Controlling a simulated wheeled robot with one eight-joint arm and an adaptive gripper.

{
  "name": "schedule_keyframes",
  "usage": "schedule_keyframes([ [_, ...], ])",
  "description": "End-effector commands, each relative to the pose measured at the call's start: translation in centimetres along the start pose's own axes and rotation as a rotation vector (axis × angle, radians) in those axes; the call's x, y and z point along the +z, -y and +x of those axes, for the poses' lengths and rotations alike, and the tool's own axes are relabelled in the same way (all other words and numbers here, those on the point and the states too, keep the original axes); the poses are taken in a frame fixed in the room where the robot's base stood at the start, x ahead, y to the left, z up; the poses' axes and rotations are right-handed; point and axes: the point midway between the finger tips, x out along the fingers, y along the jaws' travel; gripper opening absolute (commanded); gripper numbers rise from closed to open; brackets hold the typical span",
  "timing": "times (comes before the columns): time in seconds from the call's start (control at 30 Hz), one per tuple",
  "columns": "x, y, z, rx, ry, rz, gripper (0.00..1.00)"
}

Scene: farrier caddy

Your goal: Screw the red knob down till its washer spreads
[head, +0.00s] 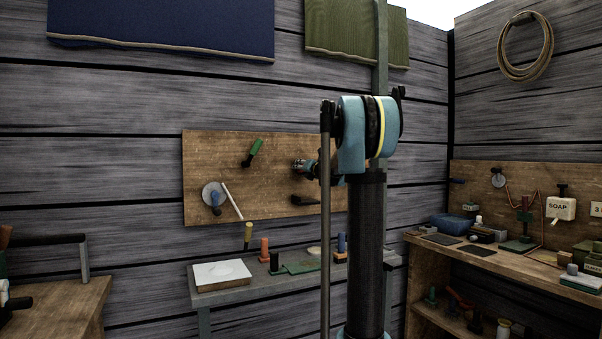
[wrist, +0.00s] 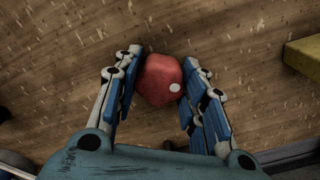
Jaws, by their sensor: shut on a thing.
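The red knob (wrist: 160,80) is a faceted red piece with a white dot near its lower right edge. It shows in the wrist view against a wooden board (wrist: 60,40). My gripper (wrist: 163,62) has its blue jointed fingers closed on the knob's left and right sides. The washer is hidden behind the knob, so its shape cannot be told. In the head view my gripper (head: 303,165) is near the right part of the wall board (head: 265,185), partly hidden by my arm, and the knob cannot be made out.
A yellow block (wrist: 304,60) is right of my gripper in the wrist view. In the head view the board also bears a green handle (head: 253,152), a grey disc (head: 213,191) and a black handle (head: 304,200). A bench (head: 235,294) with small items stands below.

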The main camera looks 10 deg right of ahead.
Motion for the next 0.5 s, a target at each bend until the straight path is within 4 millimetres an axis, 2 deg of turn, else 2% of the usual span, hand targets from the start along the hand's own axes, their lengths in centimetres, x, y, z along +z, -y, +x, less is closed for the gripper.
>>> schedule_keyframes([
  [0.23,0.06,-0.05,0.11,0.001,0.000,0.045,0.05],
  [0.5,0.08,-0.07,0.15,0.001,0.000,0.309,0.05],
])
